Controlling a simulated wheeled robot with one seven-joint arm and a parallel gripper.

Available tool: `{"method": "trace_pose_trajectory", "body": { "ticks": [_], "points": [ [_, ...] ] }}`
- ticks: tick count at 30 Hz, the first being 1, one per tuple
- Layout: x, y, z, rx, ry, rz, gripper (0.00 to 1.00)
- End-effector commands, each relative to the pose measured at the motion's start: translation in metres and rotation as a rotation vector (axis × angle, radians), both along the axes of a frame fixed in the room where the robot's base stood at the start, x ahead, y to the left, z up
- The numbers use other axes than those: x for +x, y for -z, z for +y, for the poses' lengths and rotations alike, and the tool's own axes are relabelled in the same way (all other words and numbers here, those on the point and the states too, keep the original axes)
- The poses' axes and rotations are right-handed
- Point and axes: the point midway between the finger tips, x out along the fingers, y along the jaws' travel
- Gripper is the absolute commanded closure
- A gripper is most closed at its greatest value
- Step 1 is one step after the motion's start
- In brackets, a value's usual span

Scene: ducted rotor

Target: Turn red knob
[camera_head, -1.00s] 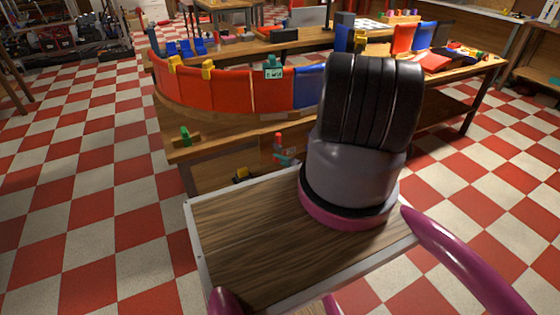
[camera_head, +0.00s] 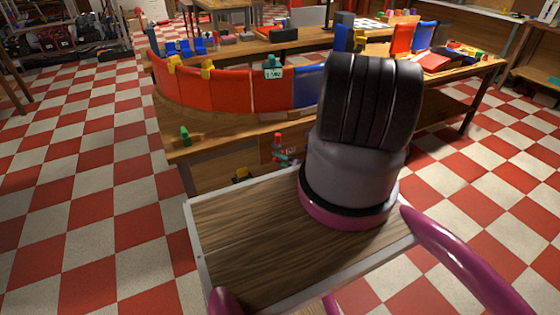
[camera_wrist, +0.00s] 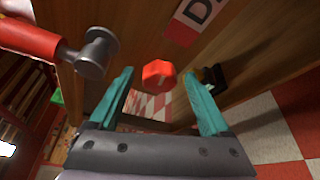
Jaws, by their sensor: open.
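The red knob (camera_wrist: 158,76) shows in the wrist view as a small faceted red piece with a pale mark on its face. It is near the wooden panel (camera_wrist: 240,45). My gripper (camera_wrist: 159,84) is open, with one teal finger to the left of the knob and one to the right. Clear gaps show between the knob and both fingers, and I cannot tell how deep the knob lies between them. In the head view, small red and teal shapes (camera_head: 281,150) show by the table's lower front; I cannot make out the knob there.
A red cylinder with a grey metal end (camera_wrist: 92,50) stands close at left in the wrist view. A black fixture (camera_wrist: 213,80) is right of the knob. A lettered sign (camera_wrist: 195,18) is above. The wooden table (camera_head: 225,124) bears a curved red and blue wall (camera_head: 230,90).

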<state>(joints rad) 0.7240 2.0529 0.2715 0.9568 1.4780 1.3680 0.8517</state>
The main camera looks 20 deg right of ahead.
Motion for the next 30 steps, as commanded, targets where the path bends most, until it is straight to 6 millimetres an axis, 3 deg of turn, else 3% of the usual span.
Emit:
{"method": "trace_pose_trajectory", "body": {
  "ticks": [18,30],
  "points": [
    [-0.091,-0.014,-0.039,0.001,0.001,0.001,0.19],
    [-0.097,-0.016,-0.041,0.000,0.001,0.000,0.19]
  ]
}}
